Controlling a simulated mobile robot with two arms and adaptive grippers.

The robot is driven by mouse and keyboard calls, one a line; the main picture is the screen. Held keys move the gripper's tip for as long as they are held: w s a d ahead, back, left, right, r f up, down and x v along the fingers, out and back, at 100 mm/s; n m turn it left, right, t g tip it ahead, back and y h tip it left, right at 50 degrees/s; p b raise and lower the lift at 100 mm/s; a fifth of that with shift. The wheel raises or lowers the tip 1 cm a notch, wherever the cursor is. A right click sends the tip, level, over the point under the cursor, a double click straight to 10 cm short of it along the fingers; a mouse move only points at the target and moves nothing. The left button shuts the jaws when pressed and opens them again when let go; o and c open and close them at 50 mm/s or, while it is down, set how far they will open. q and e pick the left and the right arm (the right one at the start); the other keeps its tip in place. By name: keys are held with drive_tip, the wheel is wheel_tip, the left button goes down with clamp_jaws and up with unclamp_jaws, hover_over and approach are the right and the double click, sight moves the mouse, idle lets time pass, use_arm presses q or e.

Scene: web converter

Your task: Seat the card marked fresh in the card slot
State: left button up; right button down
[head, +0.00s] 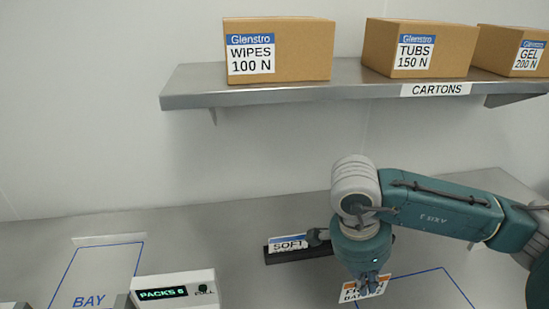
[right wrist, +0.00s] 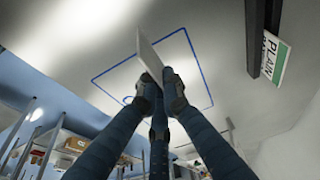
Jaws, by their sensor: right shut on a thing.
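My right gripper (head: 371,281) is shut on the fresh card (head: 350,292), which has an orange band; its print is partly covered by the fingers. In the right wrist view, the card (right wrist: 149,54) is nearly edge-on between the fingertips (right wrist: 160,90), above the counter. A dark rail (head: 298,257) lies behind and left of the gripper, with a card marked SOFT (head: 288,244) in it. My arm hides part of the rail. The right wrist view shows a dark rail (right wrist: 253,35) with a card marked PLAIN (right wrist: 272,60). The held card is apart from it. My left gripper is not in view.
A blue outline (head: 440,270) marks the counter at right; another outline marked BAY (head: 88,301) is at left. A white box with a PACKS display (head: 175,286) stands at front left. A shelf (head: 200,88) with cartons (head: 282,50) hangs above.

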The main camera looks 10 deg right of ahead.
drive_tip(key=shift+w+a+r+n, duration=0.1)
drive_tip(key=shift+a+r+n, duration=0.1)
drive_tip(key=shift+a+n, duration=0.35)
drive_tip(key=w+a+r+n+t+y, duration=0.1)
drive_tip(key=a+r+n+t+y, duration=0.2)
drive_tip(key=n, duration=1.4)
drive_tip(key=a+r, duration=0.2)
drive_tip(key=a, duration=0.2)
drive_tip(key=shift+a, duration=0.25)
drive_tip(key=shift+n, duration=0.25)
